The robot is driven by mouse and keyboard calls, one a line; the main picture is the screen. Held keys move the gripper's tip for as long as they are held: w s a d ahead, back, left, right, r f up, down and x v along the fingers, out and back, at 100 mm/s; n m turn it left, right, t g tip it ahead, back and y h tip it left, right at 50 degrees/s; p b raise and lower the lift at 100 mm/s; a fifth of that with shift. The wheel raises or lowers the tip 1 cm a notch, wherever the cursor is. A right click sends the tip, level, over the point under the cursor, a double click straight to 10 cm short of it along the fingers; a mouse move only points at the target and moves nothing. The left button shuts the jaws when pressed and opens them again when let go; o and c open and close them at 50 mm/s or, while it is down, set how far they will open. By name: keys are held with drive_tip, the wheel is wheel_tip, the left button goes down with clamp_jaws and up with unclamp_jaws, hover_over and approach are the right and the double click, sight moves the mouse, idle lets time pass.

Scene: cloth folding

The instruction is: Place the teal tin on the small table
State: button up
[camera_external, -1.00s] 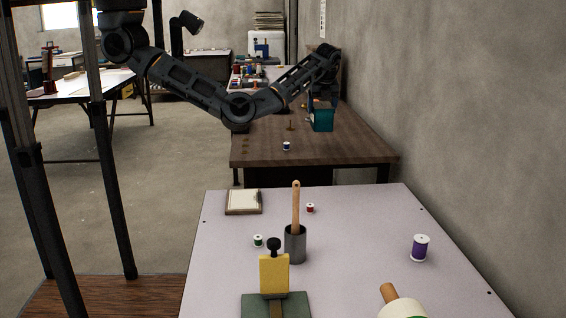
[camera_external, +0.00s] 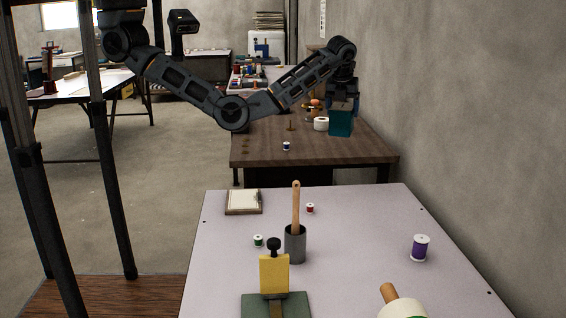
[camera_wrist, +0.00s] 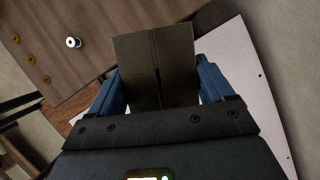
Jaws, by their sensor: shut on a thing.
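The teal tin (camera_external: 341,122) is at the right side of the brown wooden table in the external view. My gripper (camera_external: 343,98) is shut on its upper part from above. In the wrist view the tin's dark top (camera_wrist: 157,60), with a thin line across it, sits between the two blue fingers (camera_wrist: 160,85). The tin appears held up, but the height under it is hard to tell. I cannot tell which table is the small one: the brown table (camera_external: 260,152) or the pale table (camera_external: 360,215) in front.
A white roll (camera_external: 321,124) stands left of the tin. The pale table holds a purple spool (camera_external: 420,247), a grey cup (camera_external: 295,244) and a notepad (camera_external: 243,200). The wall (camera_external: 460,110) is close on the right.

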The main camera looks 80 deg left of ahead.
drive_tip(key=d+f+m+t+h, duration=0.25)
drive_tip(key=d+m, duration=0.55)
drive_tip(key=d, duration=1.7)
drive_tip(key=s+d+f+m+h, duration=0.1)
drive_tip(key=s+d+f+m, duration=0.2)
drive_tip(key=d, duration=0.5)
drive_tip(key=s+d+f+m+h, duration=0.1)
drive_tip(key=s+d+f+m, duration=0.2)
drive_tip(key=d, duration=0.4)
drive_tip(key=shift+s+d+f, duration=0.15)
drive_tip(key=shift+s+f, duration=0.1)
drive_tip(key=shift+f, duration=1.55)
drive_tip(key=shift+s+d+f, duration=0.2)
drive_tip(key=shift+f, duration=1.6)
drive_tip(key=shift+s+d+f, duration=0.15)
drive_tip(key=shift+s+f, duration=0.1)
drive_tip(key=shift+f, duration=1.55)
drive_tip(key=shift+f, duration=0.15)
drive_tip(key=o, duration=1.1)
drive_tip(key=shift+o, duration=0.2)
